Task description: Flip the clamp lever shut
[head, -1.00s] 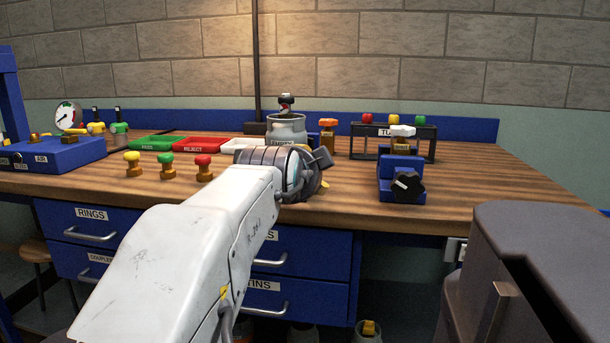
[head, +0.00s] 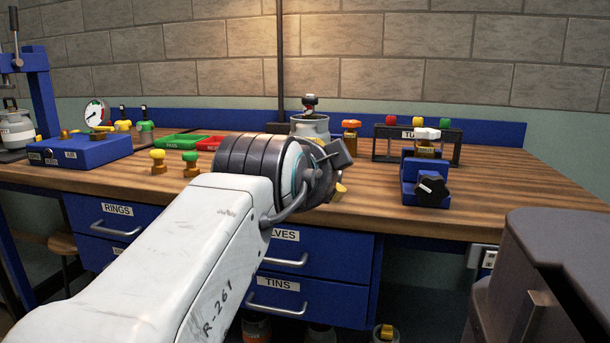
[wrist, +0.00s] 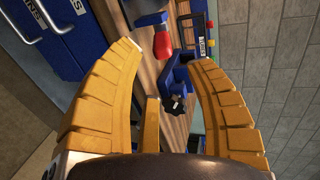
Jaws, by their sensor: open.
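A blue clamp fixture (head: 410,185) with a black knob (head: 432,192) stands near the bench's front edge, right of my gripper. A brass valve with a white head (head: 427,135) shows at its top. The fixture (wrist: 178,70) and its knob (wrist: 175,104) also show beyond my fingers in the wrist view. A red piece (wrist: 161,43) lies nearer the top there; I cannot tell whether it is the clamp lever. In the head view my wrist mostly hides the fingers.
A black rack (head: 385,150) with several coloured valves stands behind the fixture. A grey canister (head: 311,125) stands behind my wrist. Yellow (head: 158,160) and green (head: 190,161) valves stand to the left. Blue drawers (head: 325,264) are below. The bench right of the fixture is clear.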

